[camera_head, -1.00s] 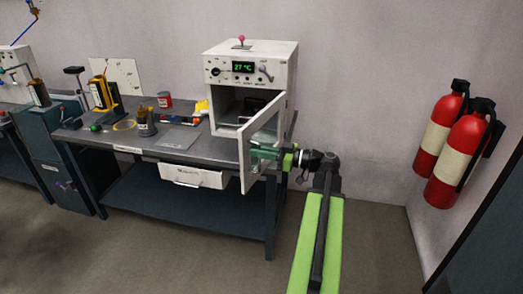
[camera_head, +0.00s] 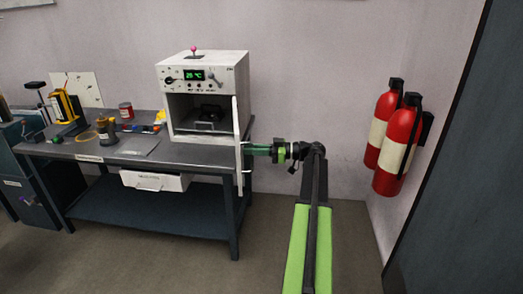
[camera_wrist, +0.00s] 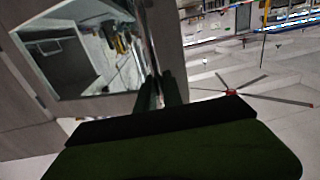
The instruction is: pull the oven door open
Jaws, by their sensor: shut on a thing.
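The white oven (camera_head: 228,72) stands on the right end of the workbench, its display lit green. Its door (camera_head: 238,122) is swung wide open and shows almost edge-on at the cavity's right side. A dark rack or tray shows inside the cavity (camera_head: 195,105). My gripper (camera_head: 247,150), with green fingers, reaches from the right to the door's outer face and is shut on the door handle, which is mostly hidden by the fingers. In the wrist view, the fingers (camera_wrist: 162,92) close on a grey upright bar beside the door's glass window (camera_wrist: 75,55).
The workbench (camera_head: 150,160) carries a brown jar (camera_head: 107,132), a red can (camera_head: 126,111) and other small items left of the oven. A white drawer (camera_head: 155,181) hangs beneath it. Red fire extinguishers (camera_head: 401,150) hang on the right wall.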

